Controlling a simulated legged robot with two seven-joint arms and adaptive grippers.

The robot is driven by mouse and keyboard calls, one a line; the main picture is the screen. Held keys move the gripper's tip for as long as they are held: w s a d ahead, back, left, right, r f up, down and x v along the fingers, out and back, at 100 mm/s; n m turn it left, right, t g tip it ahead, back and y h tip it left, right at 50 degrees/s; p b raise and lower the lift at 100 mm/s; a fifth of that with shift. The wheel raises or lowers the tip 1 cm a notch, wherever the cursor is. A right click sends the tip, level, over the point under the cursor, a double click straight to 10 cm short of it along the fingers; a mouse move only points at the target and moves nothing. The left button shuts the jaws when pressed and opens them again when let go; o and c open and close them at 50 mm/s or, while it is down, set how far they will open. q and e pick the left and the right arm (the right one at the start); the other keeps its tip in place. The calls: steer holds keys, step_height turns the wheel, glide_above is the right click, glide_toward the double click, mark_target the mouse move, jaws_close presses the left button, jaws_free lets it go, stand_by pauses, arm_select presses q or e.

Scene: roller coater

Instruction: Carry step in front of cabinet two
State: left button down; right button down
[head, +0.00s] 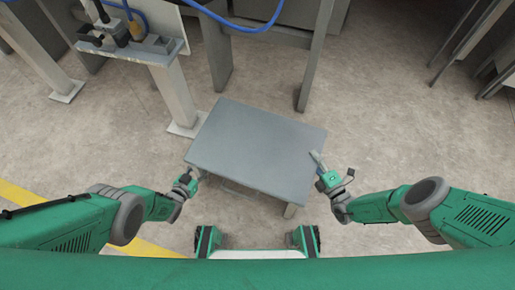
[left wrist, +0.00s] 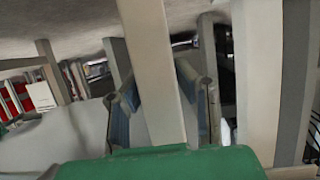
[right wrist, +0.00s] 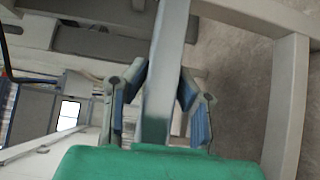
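The step (head: 255,145) is a grey, flat-topped platform on legs, in the middle of the head view. One leg shows at its near right corner; I cannot tell whether its feet touch the floor. My left gripper (head: 190,180) is at its near left corner, and my right gripper (head: 328,172) at its right edge. In the left wrist view the fingers flank a pale bar of the step (left wrist: 155,70) and look closed on it. In the right wrist view the fingertips meet a bar of the step (right wrist: 165,75) from both sides. The contact faces are partly hidden.
A grey frame with a post (head: 172,95) and a small shelf (head: 130,48) stands beyond the step at left. Another post (head: 315,60) is behind it, with a blue hose (head: 240,25) above. Concrete floor (head: 400,130) is clear at right.

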stand_by(0.3)
steer(key=shift+r, duration=0.15)
steer(key=shift+r+p, duration=2.4)
steer(key=shift+p, duration=0.15)
steer(key=shift+w+a, duration=0.1)
